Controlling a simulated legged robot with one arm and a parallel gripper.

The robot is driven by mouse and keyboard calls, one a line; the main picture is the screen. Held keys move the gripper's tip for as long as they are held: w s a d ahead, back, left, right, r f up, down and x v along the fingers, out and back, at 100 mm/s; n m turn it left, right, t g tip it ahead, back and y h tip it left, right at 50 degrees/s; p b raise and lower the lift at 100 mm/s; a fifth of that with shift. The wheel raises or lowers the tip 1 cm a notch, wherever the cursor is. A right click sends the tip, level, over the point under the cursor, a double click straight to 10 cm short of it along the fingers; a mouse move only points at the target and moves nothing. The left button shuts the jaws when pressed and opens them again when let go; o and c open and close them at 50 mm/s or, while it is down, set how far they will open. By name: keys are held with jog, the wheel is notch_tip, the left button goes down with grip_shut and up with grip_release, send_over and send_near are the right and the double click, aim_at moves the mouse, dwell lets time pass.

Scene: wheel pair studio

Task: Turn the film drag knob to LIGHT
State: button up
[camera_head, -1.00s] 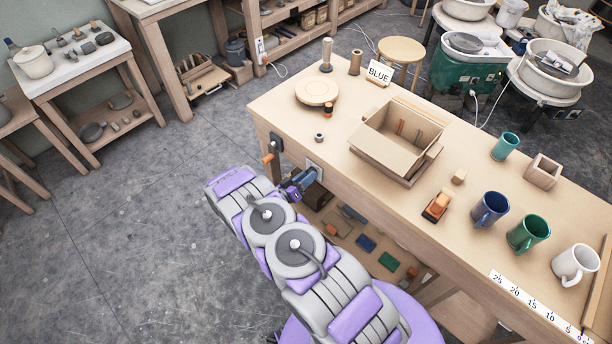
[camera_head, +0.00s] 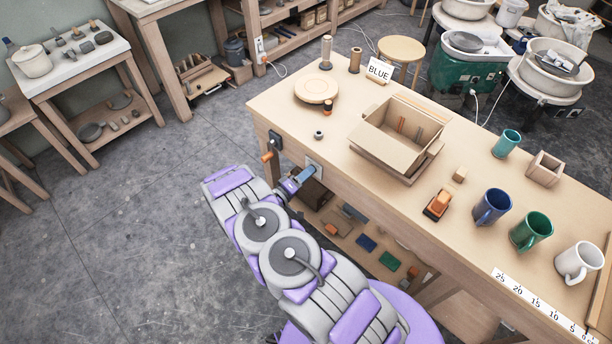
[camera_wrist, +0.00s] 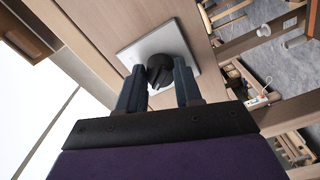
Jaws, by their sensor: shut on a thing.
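The film drag knob (camera_wrist: 159,71) is round and black. It sits on a light grey metal plate (camera_wrist: 143,50) fixed to the wooden side of the workbench. My gripper (camera_wrist: 160,77) has its two dark fingers on either side of the knob and is shut on it. No lettering on the plate can be read, so the knob's setting cannot be told. In the head view, the plate (camera_head: 315,167) shows on the bench's front side at its left end, with my gripper (camera_head: 303,177) against it; the knob itself is hidden there.
An orange-handled fitting (camera_head: 270,152) sticks out from the bench side left of the plate. The bench top (camera_head: 290,115) carries an open cardboard box (camera_head: 390,140), several mugs and small items. A lower shelf (camera_head: 335,222) holds coloured blocks. Open floor lies to the left.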

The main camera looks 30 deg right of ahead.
jog(key=shift+w+a, duration=0.15)
jog(key=o, duration=0.8)
jog(key=shift+f, duration=0.1)
jog(key=shift+o, duration=1.2)
jog(key=p+v, duration=0.2)
jog(key=v, duration=1.5)
jog(key=shift+a, duration=0.2)
